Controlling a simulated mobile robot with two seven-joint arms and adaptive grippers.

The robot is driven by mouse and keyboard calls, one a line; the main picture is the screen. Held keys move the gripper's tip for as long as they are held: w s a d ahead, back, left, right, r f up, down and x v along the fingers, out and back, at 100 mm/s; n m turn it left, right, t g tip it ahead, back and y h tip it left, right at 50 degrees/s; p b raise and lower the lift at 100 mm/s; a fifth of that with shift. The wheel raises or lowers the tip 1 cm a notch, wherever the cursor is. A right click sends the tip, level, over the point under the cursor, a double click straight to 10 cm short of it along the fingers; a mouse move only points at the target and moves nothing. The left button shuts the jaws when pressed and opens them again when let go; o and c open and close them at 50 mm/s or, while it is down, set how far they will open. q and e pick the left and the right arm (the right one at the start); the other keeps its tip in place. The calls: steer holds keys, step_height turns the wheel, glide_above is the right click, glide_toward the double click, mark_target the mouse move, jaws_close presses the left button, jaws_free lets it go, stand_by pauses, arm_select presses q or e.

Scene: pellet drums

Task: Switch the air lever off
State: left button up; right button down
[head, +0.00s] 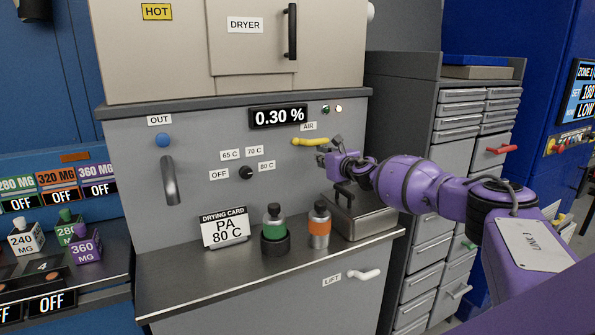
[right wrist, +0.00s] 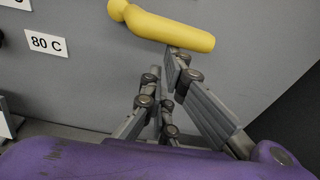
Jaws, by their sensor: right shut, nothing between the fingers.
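The yellow air lever (head: 309,142) sits on the grey dryer panel just below the AIR label (head: 308,126). It lies roughly level, its free end pointing right. In the right wrist view the lever (right wrist: 168,28) crosses the top, tilted slightly down to the right. My right gripper (head: 324,152) is shut and empty, just below and right of the lever's free end. In the right wrist view the tips of my right gripper (right wrist: 172,66) are just below the lever; whether they touch it I cannot tell. My left gripper is not in view.
A black selector knob (head: 246,173) is left of the lever. Grey drawers (head: 440,170) stand to the right.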

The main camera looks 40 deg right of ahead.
steer(key=f+b, duration=0.1)
steer(key=f, duration=0.2)
steer(key=w+f+b, duration=0.1)
steer(key=f, duration=0.1)
steer(key=shift+f+b, duration=0.15)
steer(key=shift+b, duration=0.2)
arm_select(q)
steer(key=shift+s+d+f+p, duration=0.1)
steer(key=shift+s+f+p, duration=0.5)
steer(key=shift+p, duration=0.4)
arm_select(e)
steer(key=r+v, duration=0.1)
steer(key=v, duration=0.9)
steer(key=shift+d+r, duration=0.15)
steer(key=shift+r, duration=0.1)
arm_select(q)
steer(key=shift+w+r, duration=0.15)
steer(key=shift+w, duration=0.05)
arm_select(e)
steer(key=shift+s, duration=0.1)
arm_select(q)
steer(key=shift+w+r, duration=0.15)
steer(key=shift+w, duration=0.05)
arm_select(e)
steer(key=shift+f, duration=0.1)
